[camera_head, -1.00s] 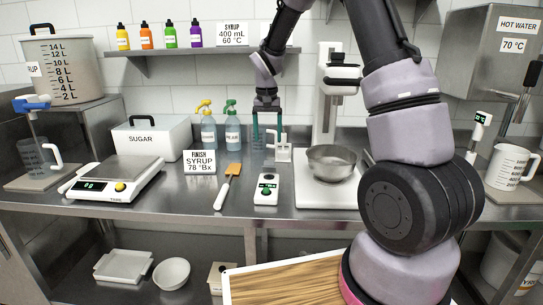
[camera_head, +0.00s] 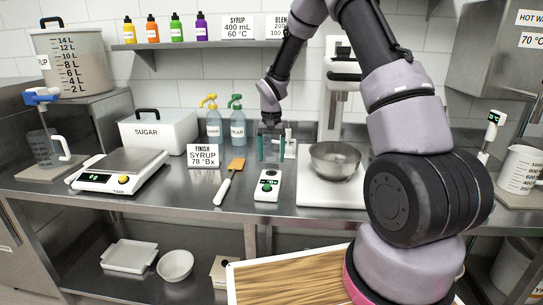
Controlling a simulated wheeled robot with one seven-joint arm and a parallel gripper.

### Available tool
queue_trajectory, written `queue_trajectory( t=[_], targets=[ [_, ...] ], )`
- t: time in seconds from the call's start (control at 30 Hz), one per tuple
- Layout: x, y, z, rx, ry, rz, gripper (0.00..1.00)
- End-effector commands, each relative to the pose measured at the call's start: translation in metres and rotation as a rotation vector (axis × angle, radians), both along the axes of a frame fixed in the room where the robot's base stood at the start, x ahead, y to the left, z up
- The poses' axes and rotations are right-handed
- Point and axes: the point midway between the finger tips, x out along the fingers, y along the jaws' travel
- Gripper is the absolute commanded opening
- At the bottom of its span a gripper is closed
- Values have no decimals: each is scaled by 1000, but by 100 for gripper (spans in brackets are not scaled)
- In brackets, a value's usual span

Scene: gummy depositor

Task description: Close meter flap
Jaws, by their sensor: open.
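The meter (camera_head: 268,186) is a small white device with a dark round spot and a green-lit patch on its top. It lies on the steel counter. I cannot clearly make out its flap or tell the flap's angle. My gripper (camera_head: 271,157) points down just behind the meter, its two teal fingers apart with nothing seen between them. Whether a finger touches the meter cannot be told. A white upright object (camera_head: 290,136) shows beside and behind the gripper, which partly hides it; I cannot tell whether it belongs to the meter.
An orange spatula (camera_head: 236,165) and the syrup sign (camera_head: 203,157) are left of the meter. A steel bowl (camera_head: 335,160) on a white mixer base (camera_head: 327,194) stands close on the right. Free counter lies in front of the spatula.

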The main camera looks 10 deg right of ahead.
Motion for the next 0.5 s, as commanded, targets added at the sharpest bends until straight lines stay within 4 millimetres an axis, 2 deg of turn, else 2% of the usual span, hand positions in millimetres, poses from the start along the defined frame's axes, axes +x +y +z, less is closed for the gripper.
queue_trajectory(
  t=[0.3,0.37,0.4,0.5],
  targets=[
    [0,0,-3,0,0,0,80],
    [0,0,-3,0,0,0,57],
    [0,0,-3,0,0,0,42],
    [0,0,-3,0,0,0,9]
  ],
)
